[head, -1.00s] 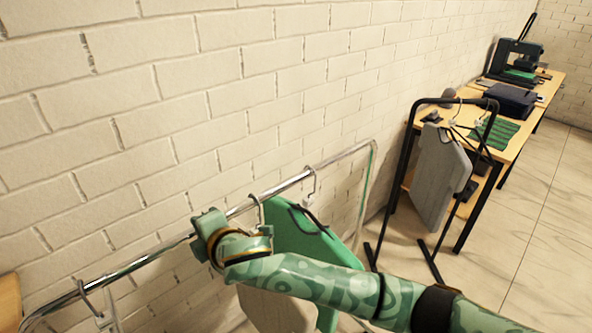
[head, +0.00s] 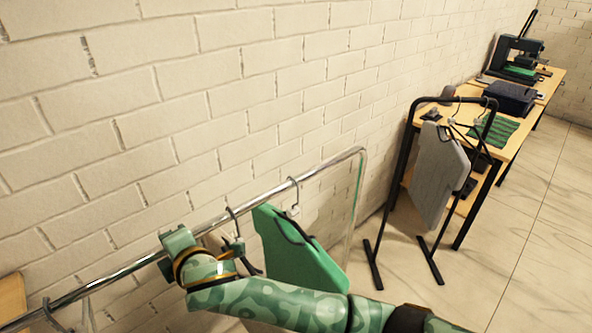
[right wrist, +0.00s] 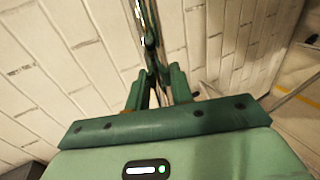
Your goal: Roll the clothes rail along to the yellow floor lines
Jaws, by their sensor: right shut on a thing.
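The clothes rail (head: 240,206) is a shiny metal bar that runs along the brick wall, with its far upright at the right. A green garment (head: 290,252) hangs on it from a hook, and more hangers show on the bar. My right gripper (head: 176,246) is shut on the bar, left of the green garment. In the right wrist view my right gripper (right wrist: 158,82) has its two fingers around the bar. A yellow floor line (right wrist: 312,80) shows at the right edge of that view. My left gripper is not in view.
A black garment stand (head: 455,99) with a grey garment (head: 437,175) stands beyond the rail's far end. Behind it is a wooden table (head: 512,146) with folded clothes and a press. Tiled floor (head: 525,235) is clear at the right. The wall is close to the rail.

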